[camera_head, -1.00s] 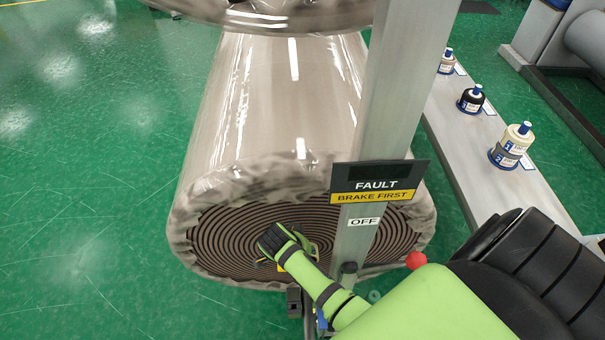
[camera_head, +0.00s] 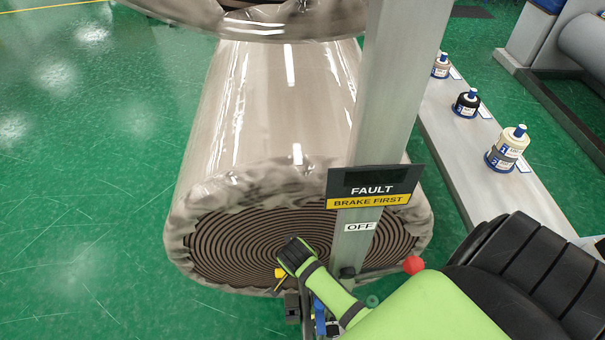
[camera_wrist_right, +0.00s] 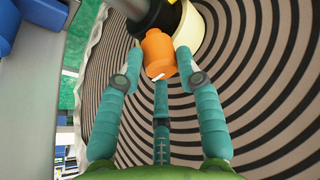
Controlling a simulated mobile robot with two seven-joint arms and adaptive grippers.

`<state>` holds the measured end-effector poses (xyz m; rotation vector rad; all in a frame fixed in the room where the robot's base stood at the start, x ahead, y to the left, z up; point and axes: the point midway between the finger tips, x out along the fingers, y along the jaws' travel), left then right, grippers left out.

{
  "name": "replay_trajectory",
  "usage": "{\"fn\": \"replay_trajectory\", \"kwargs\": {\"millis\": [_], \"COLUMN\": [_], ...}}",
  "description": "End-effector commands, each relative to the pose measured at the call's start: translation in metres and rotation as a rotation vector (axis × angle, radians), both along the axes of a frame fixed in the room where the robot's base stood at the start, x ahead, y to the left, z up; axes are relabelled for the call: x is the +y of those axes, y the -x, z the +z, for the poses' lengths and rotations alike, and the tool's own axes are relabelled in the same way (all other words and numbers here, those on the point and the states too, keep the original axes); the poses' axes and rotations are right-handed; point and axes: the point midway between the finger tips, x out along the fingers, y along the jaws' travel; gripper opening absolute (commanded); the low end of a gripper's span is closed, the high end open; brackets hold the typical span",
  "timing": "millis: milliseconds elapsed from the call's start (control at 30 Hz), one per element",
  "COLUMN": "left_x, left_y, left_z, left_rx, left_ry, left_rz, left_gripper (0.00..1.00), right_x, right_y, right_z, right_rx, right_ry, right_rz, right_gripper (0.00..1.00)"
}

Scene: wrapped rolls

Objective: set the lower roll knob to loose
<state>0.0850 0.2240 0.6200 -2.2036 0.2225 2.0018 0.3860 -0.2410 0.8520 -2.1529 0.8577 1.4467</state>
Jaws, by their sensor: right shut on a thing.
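The lower roll (camera_head: 270,110) is a large roll in shiny clear wrap, with its end of brown and dark rings (camera_head: 225,245) facing me. In the right wrist view an orange knob (camera_wrist_right: 158,52) with a short white mark sits in front of the ringed end, beside a cream collar (camera_wrist_right: 212,32) and a black part. My right gripper (camera_wrist_right: 160,70) has its teal fingers around the knob and is shut on it. In the head view my right gripper (camera_head: 290,262) is low at the roll end, and it hides the knob there. My left gripper is out of view.
A grey post (camera_head: 390,100) stands right of the gripper, with a sign (camera_head: 375,187) reading FAULT, BRAKE FIRST and an OFF label (camera_head: 359,227). A red ball (camera_head: 413,264) is near my arm. Several small spools stand on a grey bench (camera_head: 455,140). Green floor at left is clear.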

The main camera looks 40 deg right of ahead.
Motion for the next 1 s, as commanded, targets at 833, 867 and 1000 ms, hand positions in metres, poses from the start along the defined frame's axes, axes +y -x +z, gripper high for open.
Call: {"fn": "replay_trajectory", "kwargs": {"millis": [833,867,1000], "left_x": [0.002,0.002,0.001], "left_y": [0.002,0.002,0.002], "left_z": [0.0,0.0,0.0], "left_rx": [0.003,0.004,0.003], "left_ry": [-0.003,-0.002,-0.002], "left_rz": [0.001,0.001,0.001], "left_gripper": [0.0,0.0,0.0], "right_x": [0.0,0.001,0.006], "right_y": [-0.003,-0.003,0.003], "right_z": [0.007,0.009,0.026], "right_rx": [-0.015,-0.015,-0.015], "right_ry": [0.002,0.001,0.0], "right_rz": [0.005,0.005,0.004], "right_gripper": [0.56,0.56,0.56]}}
